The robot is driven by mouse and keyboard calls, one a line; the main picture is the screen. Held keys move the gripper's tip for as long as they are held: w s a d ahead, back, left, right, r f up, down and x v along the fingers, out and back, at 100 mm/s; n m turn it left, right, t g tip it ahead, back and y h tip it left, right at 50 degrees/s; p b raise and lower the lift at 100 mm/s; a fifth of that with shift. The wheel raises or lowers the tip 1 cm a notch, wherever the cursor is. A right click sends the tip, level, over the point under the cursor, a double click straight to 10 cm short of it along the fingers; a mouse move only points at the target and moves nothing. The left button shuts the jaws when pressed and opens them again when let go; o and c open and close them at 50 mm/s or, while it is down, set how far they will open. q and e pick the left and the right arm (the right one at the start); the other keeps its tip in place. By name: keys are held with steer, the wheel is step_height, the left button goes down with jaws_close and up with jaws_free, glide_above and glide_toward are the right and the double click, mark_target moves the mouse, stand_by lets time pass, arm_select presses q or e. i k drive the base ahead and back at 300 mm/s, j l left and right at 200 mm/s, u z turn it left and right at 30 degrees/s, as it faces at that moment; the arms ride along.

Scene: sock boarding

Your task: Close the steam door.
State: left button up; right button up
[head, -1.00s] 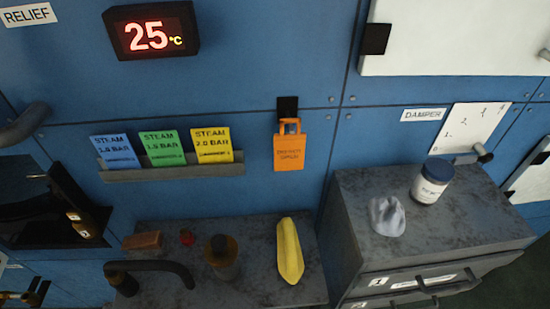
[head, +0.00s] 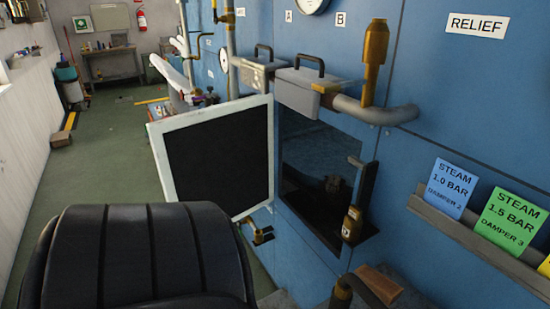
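The steam door (head: 215,152) is a dark panel with a white frame in the head view. It stands open, swung out to the left of a dark opening (head: 318,160) in the blue wall. The opening's interior is dim and its contents are hard to make out. A dark bracket with a brass piece (head: 352,224) is at the opening's right edge. Neither of my grippers is in view.
Grey boxes with black handles (head: 297,90) and a thick pipe (head: 375,112) are above the opening. Steam cards (head: 450,188) stand in a rack at right. A brass valve (head: 262,236) sits below the door. Green floor (head: 100,140) is open at left.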

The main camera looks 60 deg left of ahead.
mark_target(222, 155)
steer(key=j, duration=0.5)
steer(key=k+j, duration=0.15)
steer(key=j, duration=0.35)
steer(key=j+z, duration=0.1)
steer(key=j, duration=0.4)
steer(key=k+j, duration=0.15)
steer(key=j, duration=0.35)
